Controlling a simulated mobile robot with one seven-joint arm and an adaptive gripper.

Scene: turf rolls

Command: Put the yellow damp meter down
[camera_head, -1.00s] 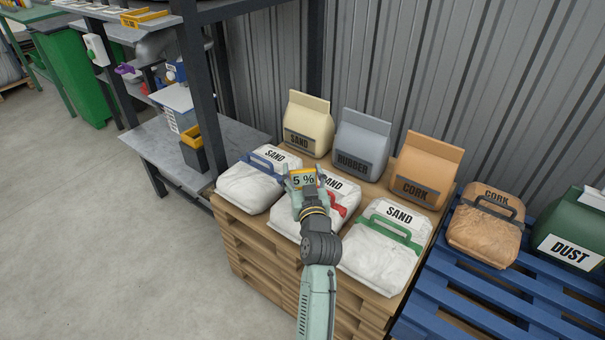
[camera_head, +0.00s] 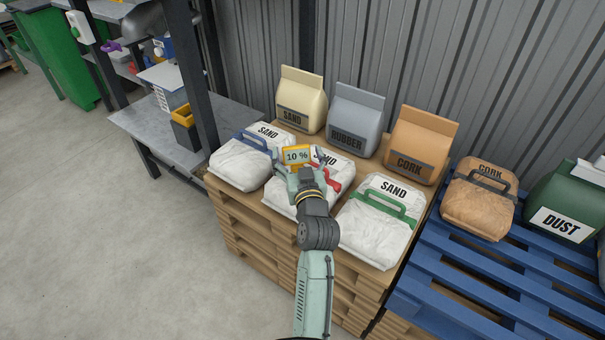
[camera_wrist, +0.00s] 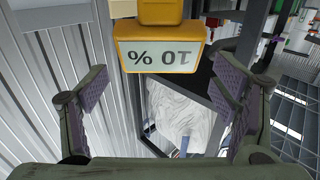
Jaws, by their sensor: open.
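The yellow damp meter (camera_head: 297,155) has a grey display reading 10 %. In the head view it appears over the middle white sand bag (camera_head: 279,196), the one with the red handle, just beyond my gripper (camera_head: 303,172). In the wrist view the meter (camera_wrist: 160,50) is near the top middle with its display upside down. My gripper (camera_wrist: 163,92) is open there, its two fingers spread wide with visible gaps to the meter on both sides. What supports the meter is hidden, and I cannot tell whether it touches the bag.
White sand bags with blue (camera_head: 238,165) and green handles (camera_head: 377,228) lie either side on the wooden pallet stack (camera_head: 262,228). Upright sand, rubber and cork bags (camera_head: 420,145) stand behind. A blue pallet (camera_head: 465,280) is right; a grey shelf (camera_head: 150,125) is left.

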